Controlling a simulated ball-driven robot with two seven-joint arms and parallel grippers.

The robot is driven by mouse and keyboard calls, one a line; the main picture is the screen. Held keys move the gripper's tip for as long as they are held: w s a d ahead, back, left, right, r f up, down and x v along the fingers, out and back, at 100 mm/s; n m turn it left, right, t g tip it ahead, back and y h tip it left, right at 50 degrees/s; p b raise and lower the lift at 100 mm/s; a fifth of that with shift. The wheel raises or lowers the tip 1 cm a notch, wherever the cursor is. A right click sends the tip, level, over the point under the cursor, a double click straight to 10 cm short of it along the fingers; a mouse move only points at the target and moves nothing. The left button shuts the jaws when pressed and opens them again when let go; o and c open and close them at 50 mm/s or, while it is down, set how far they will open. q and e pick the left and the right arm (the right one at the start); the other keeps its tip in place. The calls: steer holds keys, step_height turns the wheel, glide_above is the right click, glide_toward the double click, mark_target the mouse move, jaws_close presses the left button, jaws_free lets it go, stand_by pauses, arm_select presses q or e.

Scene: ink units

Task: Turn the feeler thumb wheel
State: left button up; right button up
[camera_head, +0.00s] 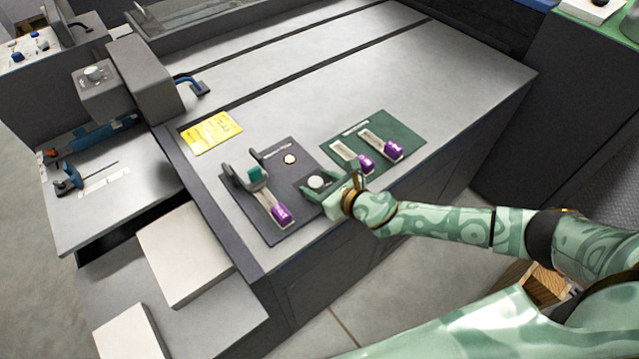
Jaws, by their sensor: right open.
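On the grey machine top lies a dark grey panel (285,228). On it, a teal wheel-like part (257,174) sits between grey bracket cheeks, beside a slotted scale with a purple slider (282,215). A pale round knob (316,182) is near the panel's right edge. The frames do not label which of these is the feeler thumb wheel. My right gripper (317,187) is open at the pale knob, with its fingers to either side of it in the picture; contact cannot be told. My left gripper is out of view.
A green panel (405,127) with two slotted scales and purple sliders (394,150) lies just right of the dark panel. A yellow label (210,132) lies behind it. White paper stacks (183,252) stand front left. The rear machine top is clear.

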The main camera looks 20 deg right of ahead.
steer(key=c, duration=1)
steer(key=m+h+p, duration=0.1)
steer(key=m+t+h+p, duration=0.1)
steer(key=m+h+p, duration=0.1)
steer(key=p, duration=0.1)
steer(key=shift+s+a+r, duration=0.15)
steer(key=shift+a+r, duration=0.15)
steer(key=shift+r, duration=0.05)
steer(key=shift+f+m+h, duration=0.3)
steer(key=shift+m+h, duration=0.3)
steer(key=shift+h, duration=0.2)
steer(key=shift+t, duration=0.3)
steer(key=o, duration=1)
